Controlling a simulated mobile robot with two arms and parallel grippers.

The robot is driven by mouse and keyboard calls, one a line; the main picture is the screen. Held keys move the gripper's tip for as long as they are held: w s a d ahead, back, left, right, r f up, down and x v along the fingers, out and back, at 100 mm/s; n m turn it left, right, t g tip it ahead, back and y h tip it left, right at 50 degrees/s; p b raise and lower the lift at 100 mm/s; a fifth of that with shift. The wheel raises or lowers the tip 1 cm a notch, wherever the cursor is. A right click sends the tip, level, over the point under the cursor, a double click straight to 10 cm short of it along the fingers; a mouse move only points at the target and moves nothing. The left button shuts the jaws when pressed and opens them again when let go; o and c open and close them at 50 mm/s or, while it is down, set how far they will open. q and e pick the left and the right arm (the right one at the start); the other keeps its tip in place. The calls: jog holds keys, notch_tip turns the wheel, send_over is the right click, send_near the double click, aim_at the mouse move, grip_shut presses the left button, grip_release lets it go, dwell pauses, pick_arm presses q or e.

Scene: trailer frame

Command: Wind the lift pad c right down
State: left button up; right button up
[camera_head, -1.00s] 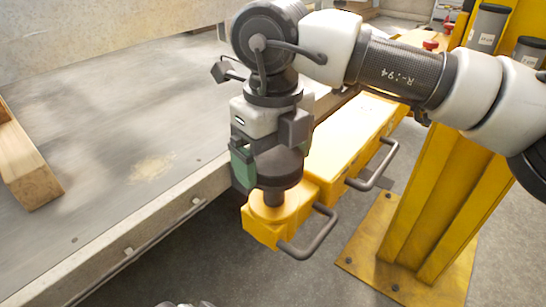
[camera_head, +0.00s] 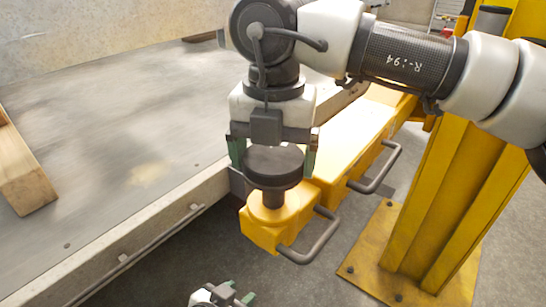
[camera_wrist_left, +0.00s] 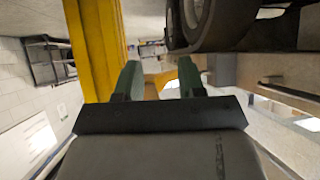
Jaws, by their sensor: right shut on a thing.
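A round black lift pad (camera_head: 272,160) sits on a short stem at the end of a yellow lift arm (camera_head: 345,148); no letter is readable on it. The pad overlaps the side of the grey trailer frame (camera_head: 165,222) in the picture. My right gripper (camera_head: 273,152) reaches down from above, with its green-tipped fingers on opposite sides of the pad's rim, shut on it. My left gripper (camera_head: 236,295) is low at the bottom edge, apart from the pad. In the left wrist view its two green fingers (camera_wrist_left: 160,80) stand apart with nothing between them.
A yellow lift post (camera_head: 440,190) on a bolted base plate stands at right. Bent grey handles (camera_head: 312,240) stick out from the lift arm. A wooden block (camera_head: 22,172) lies on the frame's deck. A dark tyre (camera_wrist_left: 210,22) shows in the left wrist view.

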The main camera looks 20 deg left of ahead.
pick_arm(q)
jog(key=shift+w+d+r+t, duration=0.35)
jog(key=shift+w+r+t, duration=0.3)
jog(key=shift+r+t, duration=0.15)
pick_arm(e)
jog(key=shift+w+d+r+m, duration=0.15)
jog(key=shift+r+m, duration=0.2)
jog(key=shift+m, duration=0.75)
pick_arm(q)
jog(key=shift+h, duration=0.3)
pick_arm(e)
jog(key=o, duration=0.7)
jog(key=shift+c, duration=0.2)
pick_arm(q)
jog(key=shift+d, duration=0.1)
pick_arm(e)
jog(key=shift+f, duration=0.1)
